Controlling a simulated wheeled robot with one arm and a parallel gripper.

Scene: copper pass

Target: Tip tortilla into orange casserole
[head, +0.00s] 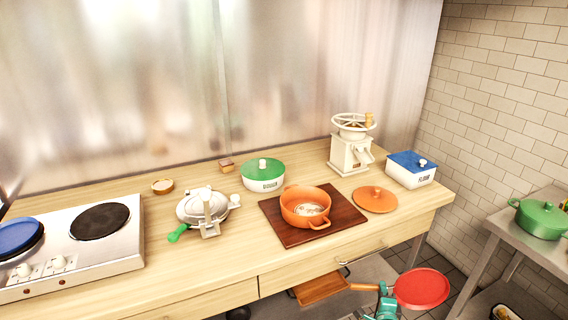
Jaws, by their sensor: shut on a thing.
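The orange casserole (290,211) stands open on a dark wooden board (272,226) on the counter. A pale, brown-marked flat piece (311,210), which looks like the tortilla, lies inside it on the bottom. The casserole's orange lid (375,199) lies on the counter to its right. My teal gripper (383,292) is low at the bottom right, in front of the counter. It is shut on the handle of a flat wooden paddle (320,289), which points left below the counter edge. No tortilla shows on the paddle. The picture's bottom edge cuts off part of my gripper.
A tortilla press (203,208) with a green handle and a hotplate (75,245) stand left. A green-lidded pot (263,177), cream grinder (351,150) and blue-lidded box (410,172) stand behind. A red round thing (421,289) is beside my gripper. Bare counter shows before the board.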

